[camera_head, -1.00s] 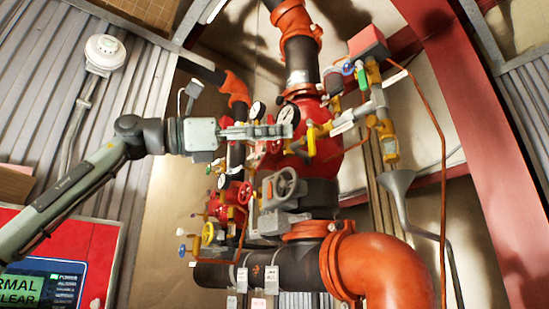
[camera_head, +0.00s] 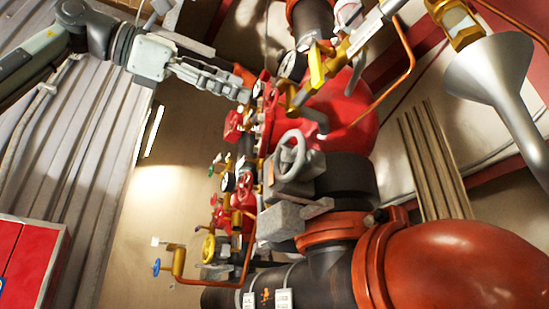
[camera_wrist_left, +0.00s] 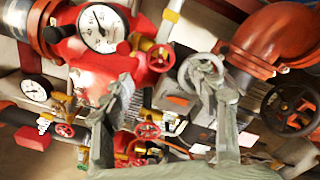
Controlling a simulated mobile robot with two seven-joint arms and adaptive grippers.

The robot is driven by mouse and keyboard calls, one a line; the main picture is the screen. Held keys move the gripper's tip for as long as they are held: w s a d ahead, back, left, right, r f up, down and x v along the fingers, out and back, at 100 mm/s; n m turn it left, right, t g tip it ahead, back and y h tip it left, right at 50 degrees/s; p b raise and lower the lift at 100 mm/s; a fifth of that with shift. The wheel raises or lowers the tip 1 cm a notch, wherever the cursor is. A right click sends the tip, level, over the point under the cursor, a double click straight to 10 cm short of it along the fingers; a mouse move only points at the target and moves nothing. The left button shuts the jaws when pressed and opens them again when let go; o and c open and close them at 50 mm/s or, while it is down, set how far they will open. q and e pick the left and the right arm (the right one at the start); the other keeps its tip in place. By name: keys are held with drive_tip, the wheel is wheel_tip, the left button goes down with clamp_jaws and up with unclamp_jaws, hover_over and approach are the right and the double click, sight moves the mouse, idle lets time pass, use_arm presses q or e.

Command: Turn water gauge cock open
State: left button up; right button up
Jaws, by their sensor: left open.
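My left gripper (camera_head: 243,95) reaches in from the upper left in the head view, its fingers pointing right at the riser valves. It is open and empty; the left wrist view shows its two grey fingers (camera_wrist_left: 172,88) apart. A white-faced gauge (camera_head: 291,66) sits just beyond the fingertips; a large white gauge on a red body (camera_wrist_left: 103,28) shows in the left wrist view. A yellow lever handle (camera_head: 317,66) stands right of the fingertips, apart from them. I cannot tell which part is the water gauge cock.
A grey handwheel (camera_head: 292,155) stands below the gripper. A large orange elbow pipe (camera_head: 455,270) fills the lower right, and a grey funnel (camera_head: 495,75) hangs at the upper right. A red cabinet (camera_head: 25,260) stands at the lower left.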

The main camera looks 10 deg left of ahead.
sight(268, 98)
use_arm(q)
drive_tip(key=x, duration=0.6)
drive_tip(key=shift+w+d+p, duration=0.1)
drive_tip(key=shift+d+p, duration=0.25)
drive_tip(key=shift+p, duration=0.05)
drive_tip(key=shift+w+d, duration=0.15)
drive_tip(key=shift+d, duration=0.1)
drive_tip(key=shift+w, duration=0.1)
drive_tip(key=shift+c, duration=0.5)
drive_tip(key=c, duration=1.1)
use_arm(e)
drive_tip(key=s+f, duration=0.3)
drive_tip(key=shift+s+d+f, duration=0.1)
drive_tip(key=shift+d+f, duration=0.15)
drive_tip(key=shift+d, duration=0.1)
